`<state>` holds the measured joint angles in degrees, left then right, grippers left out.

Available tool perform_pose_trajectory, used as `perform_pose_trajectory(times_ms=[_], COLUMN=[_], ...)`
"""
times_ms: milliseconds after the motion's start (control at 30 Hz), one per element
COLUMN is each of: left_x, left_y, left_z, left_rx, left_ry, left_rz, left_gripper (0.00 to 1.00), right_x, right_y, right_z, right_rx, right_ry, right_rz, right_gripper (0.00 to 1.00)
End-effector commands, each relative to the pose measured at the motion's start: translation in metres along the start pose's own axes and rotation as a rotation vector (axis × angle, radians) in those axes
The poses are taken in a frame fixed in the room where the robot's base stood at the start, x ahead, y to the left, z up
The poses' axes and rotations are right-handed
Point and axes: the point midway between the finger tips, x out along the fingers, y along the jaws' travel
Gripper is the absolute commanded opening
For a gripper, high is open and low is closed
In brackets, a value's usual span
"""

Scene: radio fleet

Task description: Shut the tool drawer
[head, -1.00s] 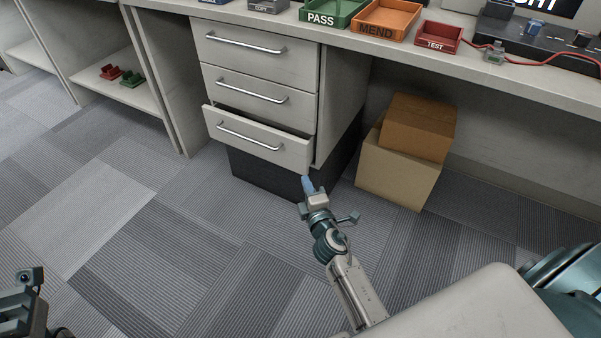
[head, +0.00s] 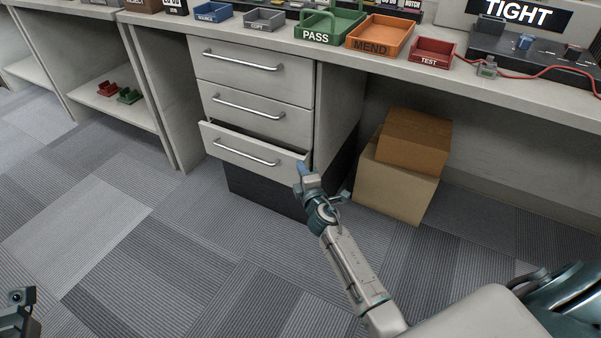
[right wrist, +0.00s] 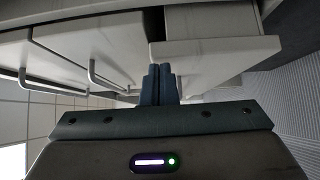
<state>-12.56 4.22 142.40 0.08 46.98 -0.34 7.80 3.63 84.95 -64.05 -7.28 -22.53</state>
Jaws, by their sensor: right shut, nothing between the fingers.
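The bottom drawer (head: 232,146) of a pale grey three-drawer cabinet stands partly open, its front pushed out past the two drawers above. A dark gap shows along its top edge. It has a silver bar handle (head: 247,154). My right gripper (head: 302,169) is shut and empty, with its fingertips at the right end of this drawer front. I cannot tell whether they touch it. In the right wrist view the shut fingers (right wrist: 160,83) point toward pale panels and bar handles. Part of my left arm's end (head: 20,310) shows at the lower left; its jaws cannot be made out.
The upper (head: 225,62) and middle (head: 235,103) drawers are shut. Two cardboard boxes (head: 412,142) are stacked right of the cabinet under the worktop. Trays stand on the worktop (head: 480,93). The carpet (head: 190,235) before the cabinet is clear.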

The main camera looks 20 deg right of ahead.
Motion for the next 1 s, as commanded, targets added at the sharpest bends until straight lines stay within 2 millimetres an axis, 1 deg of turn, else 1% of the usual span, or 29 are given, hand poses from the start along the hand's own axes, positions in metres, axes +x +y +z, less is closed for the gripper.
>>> perform_pose_trajectory(times_ms=[133, 233, 400, 500, 1000], left_x=[0.001, -0.001, -0.004, -0.003, -0.001], left_y=[0.0, 0.0, 0.0, 0.0, 0.0], left_z=[0.0, 0.0, 0.0, 0.0, -0.002], left_rx=[0.0, 0.0, 0.0, 0.001, 0.001], left_ry=[0.003, 0.005, 0.009, 0.015, 0.021], left_rz=[0.0, 0.0, -0.002, -0.005, -0.007], left_gripper=[0.0, 0.0, 0.0, 0.0, 0.0], right_x=[0.0, 0.005, 0.026, 0.035, 0.037], right_y=[0.0, -0.001, -0.001, 0.0, 0.004], right_z=[0.0, 0.005, 0.025, 0.035, 0.038], right_rx=[0.0, -0.002, -0.004, -0.001, -0.005], right_ry=[0.0, 0.001, 0.001, -0.001, -0.005], right_rz=[0.0, 0.001, 0.002, 0.001, 0.004], right_gripper=[0.0, 0.0, 0.0, 0.0, 0.0])
